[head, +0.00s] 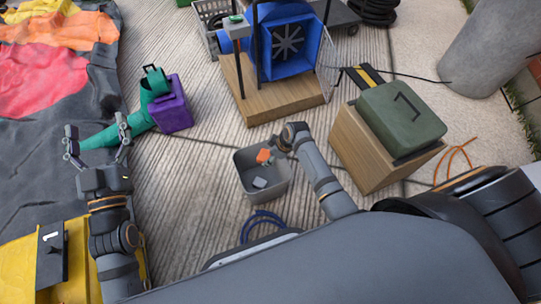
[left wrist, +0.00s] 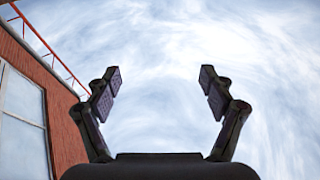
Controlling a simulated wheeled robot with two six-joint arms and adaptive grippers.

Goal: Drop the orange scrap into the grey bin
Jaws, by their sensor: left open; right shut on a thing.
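The orange scrap (head: 264,156) is a small bright piece at my right gripper (head: 271,152). The gripper is shut on it and holds it over the upper part of the grey bin's opening. The grey bin (head: 267,189) stands open on the paved ground, in the middle of the head view. A small grey piece (head: 260,183) lies inside it. My left gripper (head: 97,136) is raised at the left, open and empty, well away from the bin. Its spread fingers also show against the sky in the left wrist view (left wrist: 159,85).
A blue blower (head: 289,44) on a wooden base (head: 274,97) stands behind the bin. A wooden box (head: 370,150) with a green case (head: 401,117) is at the right. A purple block (head: 171,108) with a teal tube is at the left. Blue cord (head: 262,222) lies in front.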

